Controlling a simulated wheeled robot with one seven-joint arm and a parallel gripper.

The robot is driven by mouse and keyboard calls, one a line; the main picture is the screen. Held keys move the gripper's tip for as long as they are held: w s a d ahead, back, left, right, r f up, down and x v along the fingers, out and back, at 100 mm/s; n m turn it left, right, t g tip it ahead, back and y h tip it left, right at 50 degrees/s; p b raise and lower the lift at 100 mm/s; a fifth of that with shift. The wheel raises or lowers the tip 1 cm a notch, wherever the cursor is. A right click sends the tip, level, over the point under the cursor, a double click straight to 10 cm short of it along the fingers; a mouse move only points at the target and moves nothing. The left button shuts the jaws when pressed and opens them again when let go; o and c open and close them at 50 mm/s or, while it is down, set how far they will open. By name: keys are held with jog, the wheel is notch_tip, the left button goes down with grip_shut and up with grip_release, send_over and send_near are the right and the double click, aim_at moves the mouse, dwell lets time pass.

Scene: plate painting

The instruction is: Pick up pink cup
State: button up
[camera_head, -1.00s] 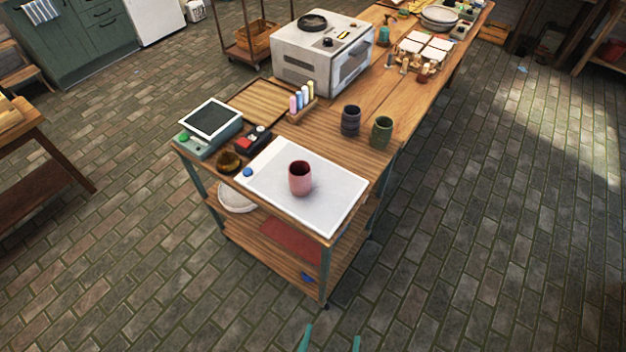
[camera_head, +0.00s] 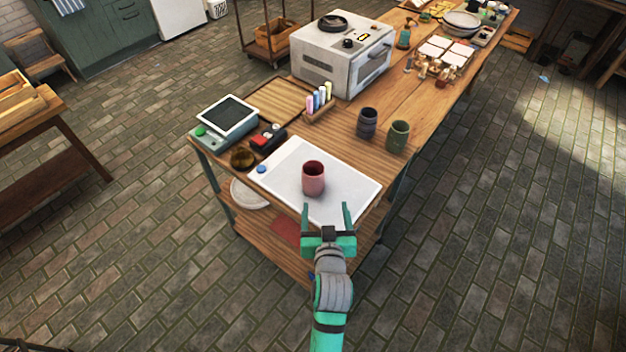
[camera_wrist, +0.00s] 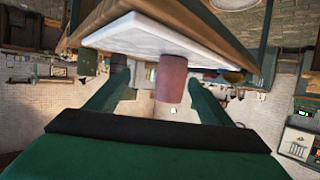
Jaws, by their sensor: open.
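The pink cup (camera_head: 313,180) stands upright on a white board (camera_head: 352,187) at the near end of the wooden table. My gripper (camera_head: 327,207) is open and empty, in front of the cup at the board's near edge, with its fingers pointing toward it. The wrist view is upside down. There the cup (camera_wrist: 171,78) appears between the two green fingers (camera_wrist: 158,88), beyond their tips, with the white board (camera_wrist: 140,35) above it. A gap shows between the fingers and the cup in the head view.
A dark cup (camera_head: 367,123) and a green cup (camera_head: 398,136) stand behind the board. A scale (camera_head: 227,118), a small brown bowl (camera_head: 242,158) and a blue round item (camera_head: 262,169) are to the left. A white oven (camera_head: 342,57) stands farther back.

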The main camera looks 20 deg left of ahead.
aim_at(312, 168)
jog(key=shift+n+g+y, duration=0.3)
jog(key=shift+n+y, duration=0.1)
jog(key=w+a+r, duration=0.3)
jog(key=w, duration=0.1)
jog(key=shift+a+r, duration=0.3)
jog(key=shift+a, duration=0.1)
jog(key=shift+a+r, duration=0.15)
jog(key=shift+a, duration=0.15)
jog(key=x, duration=1.1)
jog(key=shift+s, duration=0.1)
jog(key=shift+r, duration=0.1)
jog(key=c, duration=1.5)
jog(key=shift+d, duration=0.1)
